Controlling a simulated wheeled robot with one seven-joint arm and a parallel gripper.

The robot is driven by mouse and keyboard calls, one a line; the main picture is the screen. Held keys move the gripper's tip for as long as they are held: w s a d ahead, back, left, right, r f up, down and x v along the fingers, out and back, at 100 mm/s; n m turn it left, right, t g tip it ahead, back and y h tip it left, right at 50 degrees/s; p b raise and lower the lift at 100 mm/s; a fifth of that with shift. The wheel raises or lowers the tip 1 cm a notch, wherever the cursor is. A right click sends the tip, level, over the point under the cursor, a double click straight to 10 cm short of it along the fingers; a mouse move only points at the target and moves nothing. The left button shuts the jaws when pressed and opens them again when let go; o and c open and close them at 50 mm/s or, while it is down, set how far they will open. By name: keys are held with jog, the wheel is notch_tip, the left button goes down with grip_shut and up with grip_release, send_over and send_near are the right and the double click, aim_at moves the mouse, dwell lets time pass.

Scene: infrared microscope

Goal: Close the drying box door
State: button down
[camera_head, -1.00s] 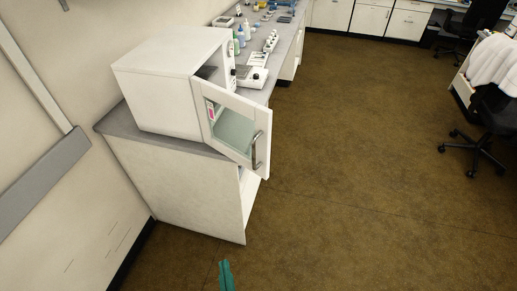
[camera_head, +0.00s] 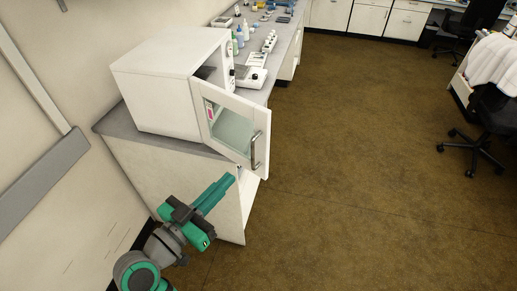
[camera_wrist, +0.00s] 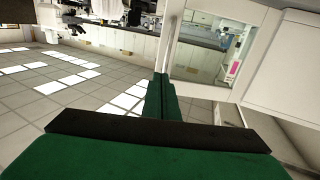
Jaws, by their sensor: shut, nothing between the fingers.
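The white drying box (camera_head: 165,95) stands on the near end of the grey counter. Its door (camera_head: 228,126), a white frame with a glass pane and a metal handle (camera_head: 256,150), stands open, swung out toward the right. In the wrist view the door (camera_wrist: 208,62) is at the upper right, with the drying box body (camera_wrist: 288,65) beside it. My gripper (camera_head: 230,180) is shut and empty, its green fingers pointing up and right, appearing below the door and handle in the head view. The wrist view shows the shut fingers (camera_wrist: 162,88) near the door's edge; I cannot tell whether they touch.
The grey counter (camera_head: 123,122) runs away behind the box, with bottles (camera_head: 238,38) and small instruments (camera_head: 252,76) on it. The cabinet side is below the door, close to my gripper. The brown floor (camera_head: 360,150) to the right is open. An office chair (camera_head: 485,125) stands at far right.

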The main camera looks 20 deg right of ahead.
send_near(267, 142)
jog(key=shift+m, duration=0.3)
jog(key=x, duration=0.5)
jog(key=shift+a, duration=0.1)
jog(key=shift+w+d, duration=0.45)
jog(key=shift+d, duration=0.15)
